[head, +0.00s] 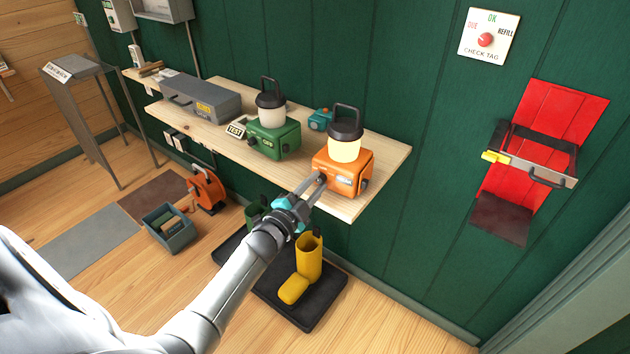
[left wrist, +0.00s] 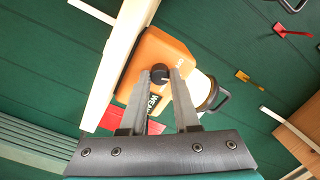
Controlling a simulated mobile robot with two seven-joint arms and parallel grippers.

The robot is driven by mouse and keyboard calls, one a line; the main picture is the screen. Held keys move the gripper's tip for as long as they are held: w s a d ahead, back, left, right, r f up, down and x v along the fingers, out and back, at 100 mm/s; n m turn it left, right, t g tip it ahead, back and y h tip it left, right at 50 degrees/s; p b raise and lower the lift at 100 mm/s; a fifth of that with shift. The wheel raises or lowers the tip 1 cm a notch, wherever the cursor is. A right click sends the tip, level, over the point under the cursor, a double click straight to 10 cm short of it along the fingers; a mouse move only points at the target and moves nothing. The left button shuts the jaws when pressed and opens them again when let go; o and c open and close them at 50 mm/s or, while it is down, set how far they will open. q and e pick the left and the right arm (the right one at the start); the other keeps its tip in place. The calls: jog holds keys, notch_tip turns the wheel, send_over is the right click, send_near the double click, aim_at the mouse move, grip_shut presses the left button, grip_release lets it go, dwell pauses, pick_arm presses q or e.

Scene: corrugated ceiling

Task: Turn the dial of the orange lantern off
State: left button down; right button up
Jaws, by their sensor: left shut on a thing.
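The orange lantern (head: 344,173) stands upright on the right part of the wooden shelf, its lamp (head: 345,149) glowing pale yellow under a black cap and handle. My left gripper (head: 321,179) reaches its front left side, with the fingers at the black dial there. In the left wrist view the dial (left wrist: 160,74) sits between the two fingertips (left wrist: 162,78) on the orange lantern's face (left wrist: 157,50), and the fingers are shut on it. In the head view the fingertips partly hide the dial. A second black knob (head: 364,186) is on the lantern's right side. My right gripper is not in view.
A green lantern (head: 273,138) stands left of the orange one, beside a TEST tag (head: 236,130) and a grey toolbox (head: 200,98). A small teal item (head: 320,119) lies behind.

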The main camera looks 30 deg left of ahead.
pick_arm(q)
jog(key=n+p, duration=0.1)
jog(key=n, duration=0.3)
jog(key=shift+r+n, duration=0.1)
jog(key=shift+n, duration=0.2)
jog(key=shift+n+p, duration=0.65)
jog(key=shift+n, duration=1.25)
jog(key=c, duration=0.6)
grip_release()
jog(key=shift+c, duration=0.2)
jog(key=shift+s, duration=0.6)
jog(key=s+p, duration=0.2)
jog(key=s, duration=1.2)
jog(key=shift+d, duration=0.15)
